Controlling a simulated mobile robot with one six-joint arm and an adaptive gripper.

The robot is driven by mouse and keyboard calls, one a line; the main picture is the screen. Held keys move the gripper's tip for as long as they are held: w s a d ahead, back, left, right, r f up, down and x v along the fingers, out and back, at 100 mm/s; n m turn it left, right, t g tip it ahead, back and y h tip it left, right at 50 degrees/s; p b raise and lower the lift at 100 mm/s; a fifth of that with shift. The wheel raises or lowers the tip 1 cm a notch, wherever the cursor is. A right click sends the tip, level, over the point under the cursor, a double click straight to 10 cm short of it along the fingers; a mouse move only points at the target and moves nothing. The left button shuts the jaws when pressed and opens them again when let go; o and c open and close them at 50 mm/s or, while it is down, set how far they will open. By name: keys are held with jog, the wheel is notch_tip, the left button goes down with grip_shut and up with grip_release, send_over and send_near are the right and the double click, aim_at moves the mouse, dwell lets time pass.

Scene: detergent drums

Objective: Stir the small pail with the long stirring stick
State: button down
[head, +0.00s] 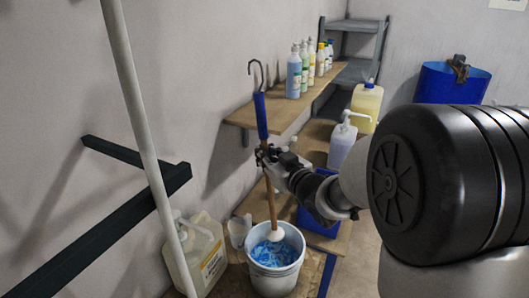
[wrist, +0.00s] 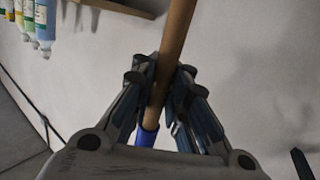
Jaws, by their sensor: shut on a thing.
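The long stirring stick (head: 270,185) has a wooden shaft, a blue grip and a metal hook at its top, and a pale round head at its lower end. My gripper (head: 270,154) is shut on the shaft just below the blue grip. In the wrist view my gripper's fingers (wrist: 160,85) close around the wooden stick (wrist: 178,35). The stick is nearly upright. Its pale head is inside the small white pail (head: 275,278), at the surface of the blue and white contents. How deep the head reaches is hidden.
A blue tray (head: 318,222) and a pump bottle (head: 342,143) are to the right. Several bottles (head: 294,75) stand on the wall shelf (head: 240,119) behind. A pale pole (head: 140,125) crosses the left foreground.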

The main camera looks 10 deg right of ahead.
notch_tip(320, 180, down, 20)
jog(key=b, duration=1.7)
jog(key=shift+f+b, duration=0.25)
jog(key=shift+b, duration=0.15)
jog(key=shift+s, duration=0.1)
